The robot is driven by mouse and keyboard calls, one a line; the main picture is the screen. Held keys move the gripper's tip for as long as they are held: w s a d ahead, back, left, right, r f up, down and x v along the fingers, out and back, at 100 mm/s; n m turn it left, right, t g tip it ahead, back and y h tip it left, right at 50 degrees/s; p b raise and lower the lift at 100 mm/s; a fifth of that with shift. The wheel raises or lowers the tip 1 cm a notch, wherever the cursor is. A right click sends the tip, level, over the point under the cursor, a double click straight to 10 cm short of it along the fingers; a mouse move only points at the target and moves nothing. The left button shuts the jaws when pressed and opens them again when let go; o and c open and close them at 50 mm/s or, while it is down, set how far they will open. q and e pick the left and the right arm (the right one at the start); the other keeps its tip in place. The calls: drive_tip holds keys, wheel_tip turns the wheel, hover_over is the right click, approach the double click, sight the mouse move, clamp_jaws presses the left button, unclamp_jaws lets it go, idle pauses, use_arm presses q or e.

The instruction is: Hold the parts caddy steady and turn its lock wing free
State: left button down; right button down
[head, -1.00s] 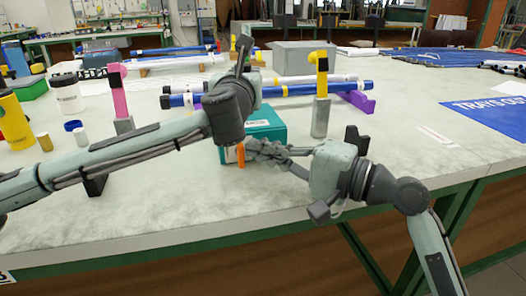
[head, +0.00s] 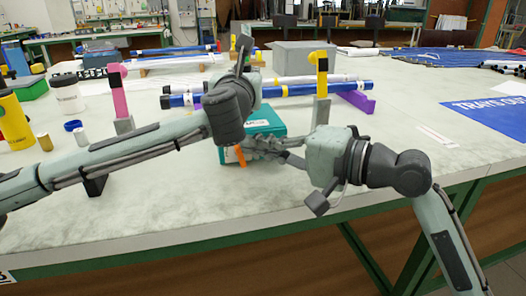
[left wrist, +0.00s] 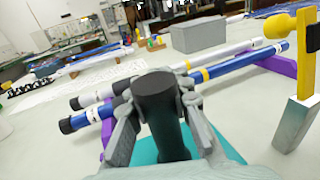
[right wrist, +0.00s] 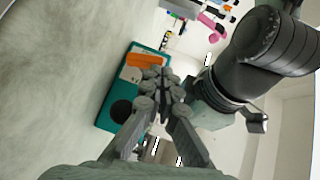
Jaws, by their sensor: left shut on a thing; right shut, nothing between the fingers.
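The parts caddy is a teal box (head: 268,120) near the front middle of the table. It also shows in the right wrist view (right wrist: 110,83) and partly below the left gripper in the left wrist view. Its lock wing (head: 240,156) is a small orange bar on the near face, tilted; the right wrist view shows it too (right wrist: 145,60). My left gripper (left wrist: 160,88) is shut on a dark upright handle (left wrist: 157,100) above the box. My right gripper (right wrist: 165,80) is shut and empty, its fingertips close beside the wing; contact is unclear.
Blue and white rods (head: 280,88) lie on purple rests (head: 357,101) behind the caddy. A grey post with a yellow top (head: 320,85) stands at right, a pink-topped one (head: 119,97) at left.

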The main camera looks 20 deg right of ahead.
drive_tip(key=shift+a+r+n+g+h, duration=0.3)
drive_tip(key=shift+n+g+h, duration=0.2)
drive_tip(key=shift+n+h, duration=0.25)
idle(1.5)
drive_tip(key=shift+f, duration=0.1)
